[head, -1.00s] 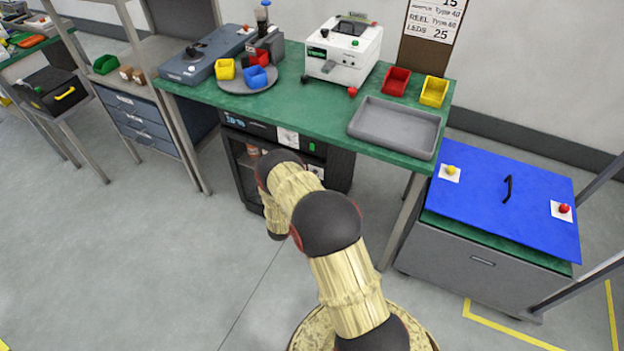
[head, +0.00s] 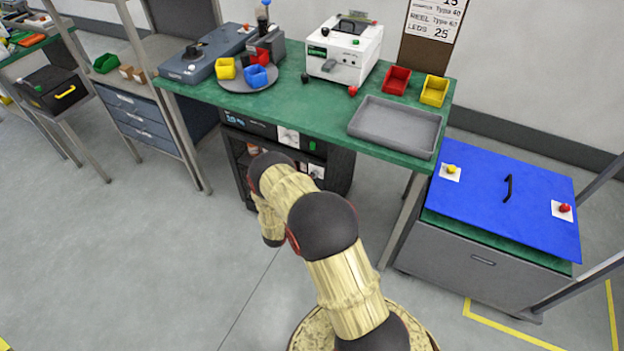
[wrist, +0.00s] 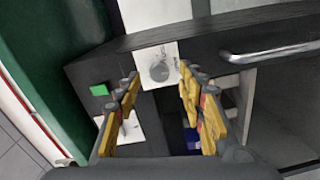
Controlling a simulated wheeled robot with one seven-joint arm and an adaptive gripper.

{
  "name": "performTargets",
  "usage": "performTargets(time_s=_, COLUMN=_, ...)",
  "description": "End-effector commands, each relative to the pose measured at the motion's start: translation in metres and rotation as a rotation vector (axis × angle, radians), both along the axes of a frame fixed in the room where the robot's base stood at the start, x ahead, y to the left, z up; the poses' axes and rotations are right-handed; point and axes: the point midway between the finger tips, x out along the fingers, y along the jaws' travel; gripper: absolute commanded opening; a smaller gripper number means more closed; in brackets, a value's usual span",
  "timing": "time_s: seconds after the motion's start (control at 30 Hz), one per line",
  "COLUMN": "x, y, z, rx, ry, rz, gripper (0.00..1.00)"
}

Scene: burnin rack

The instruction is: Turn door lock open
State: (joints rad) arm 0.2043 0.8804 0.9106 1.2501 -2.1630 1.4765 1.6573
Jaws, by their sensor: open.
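A round grey knob (wrist: 160,71) on a white square plate (wrist: 155,62) sits on the dark cabinet front in the wrist view; it looks like the door lock. The plate also shows in the head view (head: 288,137), under the bench. My gripper (wrist: 160,84) is open, its yellow fingers spread to either side below the knob. Nothing is between them, and a gap to the knob seems to remain. The dark cabinet (head: 338,172) stands under the green bench, partly hidden by my arm. My gripper is hidden in the head view.
A metal bar handle (wrist: 268,51) runs along the cabinet front, right of the knob. A green block (wrist: 99,90) is at left. The green bench (head: 310,105) overhangs the cabinet. A blue-lidded cart (head: 505,200) stands at right. The floor at left is open.

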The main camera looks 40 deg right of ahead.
Motion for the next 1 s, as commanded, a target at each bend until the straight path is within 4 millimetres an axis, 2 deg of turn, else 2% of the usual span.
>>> performTargets(time_s=0.03, x=-0.003, y=0.011, z=0.000, rx=0.000, ry=0.001, rz=0.003, gripper=0.40)
performTargets(time_s=0.2, x=-0.017, y=0.044, z=0.001, rx=0.001, ry=0.001, rz=0.003, gripper=0.40)
performTargets(time_s=0.43, x=-0.030, y=0.073, z=0.003, rx=-0.001, ry=0.001, rz=0.001, gripper=0.40)
performTargets(time_s=0.6, x=-0.034, y=0.080, z=0.003, rx=0.000, ry=0.000, rz=-0.002, gripper=0.40)
performTargets(time_s=1.0, x=-0.034, y=0.080, z=0.003, rx=0.000, ry=0.000, rz=-0.002, gripper=0.40)
